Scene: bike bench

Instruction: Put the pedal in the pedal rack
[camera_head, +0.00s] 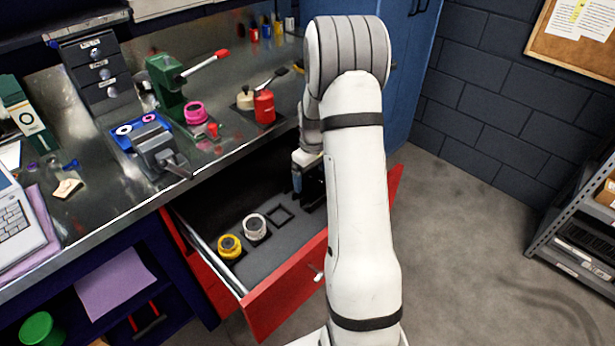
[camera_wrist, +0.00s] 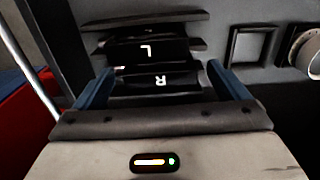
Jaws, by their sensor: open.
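A black pedal marked R (camera_wrist: 178,80) is between the blue fingers of my open gripper (camera_wrist: 160,72) in the wrist view, with one finger at each end. Just beyond it is a black pedal marked L (camera_wrist: 160,52). Dark slats of what looks like the pedal rack (camera_wrist: 150,18) show around the L pedal. Whether the R pedal is fully seated there I cannot tell. In the head view my gripper (camera_head: 298,180) reaches down into the open red drawer, and my arm partly hides the dark rack area (camera_head: 314,188).
The drawer's grey floor has an empty square holder (camera_head: 279,215), a white-grey roll (camera_head: 255,226) and a yellow roll (camera_head: 229,246). The drawer's red front (camera_head: 285,295) and side walls bound the space. The metal bench (camera_head: 220,150) above holds a vise (camera_head: 160,150) and a red can (camera_head: 264,106).

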